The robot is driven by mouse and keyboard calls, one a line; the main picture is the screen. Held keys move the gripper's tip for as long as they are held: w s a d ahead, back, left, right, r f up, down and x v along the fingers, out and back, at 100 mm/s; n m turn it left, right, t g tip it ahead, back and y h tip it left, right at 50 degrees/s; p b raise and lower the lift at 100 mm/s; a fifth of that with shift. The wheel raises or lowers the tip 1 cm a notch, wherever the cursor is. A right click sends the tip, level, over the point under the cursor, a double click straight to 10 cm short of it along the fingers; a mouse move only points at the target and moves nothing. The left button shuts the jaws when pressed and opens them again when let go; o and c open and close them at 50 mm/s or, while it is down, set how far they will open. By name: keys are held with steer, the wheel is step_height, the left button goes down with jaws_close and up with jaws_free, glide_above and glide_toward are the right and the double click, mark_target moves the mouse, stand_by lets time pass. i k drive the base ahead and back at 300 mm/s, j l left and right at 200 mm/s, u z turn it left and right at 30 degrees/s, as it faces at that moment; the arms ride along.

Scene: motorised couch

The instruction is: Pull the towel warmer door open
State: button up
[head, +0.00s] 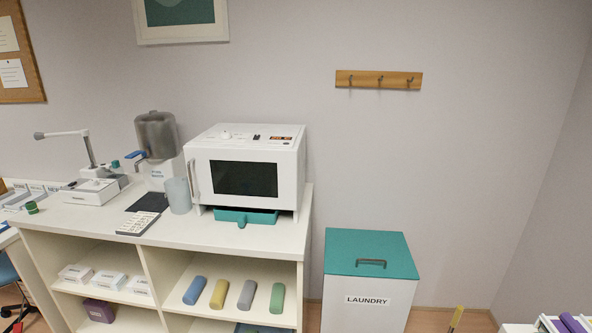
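The towel warmer (290,160) is a white box on the white counter, with a dark window (244,179) in its front door. The door looks shut, flush with the body. A vertical pale handle (194,181) runs along the left edge of the door. A teal tray (246,216) shows under the warmer, between its feet. My gripper does not show in this view.
A grey translucent cup (178,195) stands close to the handle, left of the warmer. A water dispenser (157,150) stands behind it. A keypad-like white tray (138,223) lies on the counter (200,236). A laundry bin (372,297) stands to the right.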

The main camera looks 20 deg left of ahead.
mark_target(252, 176)
steer(key=i+j+u, duration=0.35)
steer(key=j, duration=0.2)
steer(key=i+j+u, duration=0.35)
steer(key=i, duration=0.2)
steer(key=i+j+u, duration=0.35)
steer(key=i, duration=0.2)
